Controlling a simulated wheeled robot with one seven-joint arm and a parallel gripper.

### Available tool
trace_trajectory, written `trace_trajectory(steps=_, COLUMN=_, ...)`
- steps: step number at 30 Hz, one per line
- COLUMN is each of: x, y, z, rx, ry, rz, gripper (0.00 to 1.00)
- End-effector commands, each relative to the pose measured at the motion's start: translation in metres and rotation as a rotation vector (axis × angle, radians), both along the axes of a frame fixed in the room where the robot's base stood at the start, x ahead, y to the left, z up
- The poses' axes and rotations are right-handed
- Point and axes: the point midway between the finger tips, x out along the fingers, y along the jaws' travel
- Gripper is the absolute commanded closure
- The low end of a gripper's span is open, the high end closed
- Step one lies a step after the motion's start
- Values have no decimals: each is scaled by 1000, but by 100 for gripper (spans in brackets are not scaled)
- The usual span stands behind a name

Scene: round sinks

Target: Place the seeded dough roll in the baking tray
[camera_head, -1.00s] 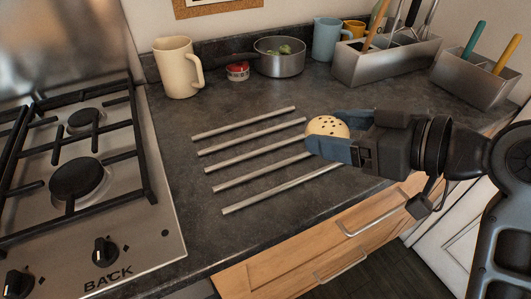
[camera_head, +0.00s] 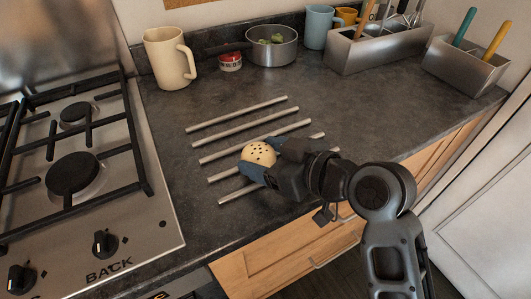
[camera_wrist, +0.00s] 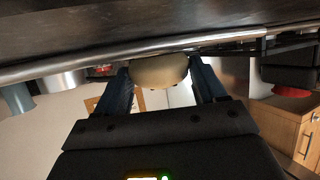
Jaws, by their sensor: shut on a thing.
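The seeded dough roll (camera_head: 258,153) is a pale, rounded roll with dark specks. My gripper (camera_head: 264,160) is shut on it, with a blue finger on either side. In the head view, the roll appears over the metal bars on the dark worktop. The wrist view also shows the roll (camera_wrist: 160,72) between the two fingers, close to a metal bar along the worktop. I cannot tell the exact gap below the roll. No baking tray can be made out in either view.
Several parallel metal bars (camera_head: 237,112) lie on the worktop (camera_head: 370,110). A gas hob (camera_head: 150,215) is at left. A cream mug (camera_head: 168,60), red tin (camera_head: 230,62), saucepan (camera_head: 272,52) and metal utensil holders (camera_head: 375,52) line the back. The worktop right of the bars is clear.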

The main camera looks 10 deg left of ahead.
Motion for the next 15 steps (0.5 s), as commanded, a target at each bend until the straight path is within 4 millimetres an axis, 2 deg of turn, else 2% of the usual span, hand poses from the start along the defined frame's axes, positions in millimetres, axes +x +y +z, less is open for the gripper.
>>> trace_trajectory(steps=10, x=0, y=0, z=-4, rx=0, ry=0, rz=0, gripper=61)
trace_trajectory(steps=11, x=0, y=0, z=-3, rx=-1, ry=-1, rz=0, gripper=28)
trace_trajectory(steps=15, x=0, y=0, z=-3, rx=0, ry=0, rz=0, gripper=15)
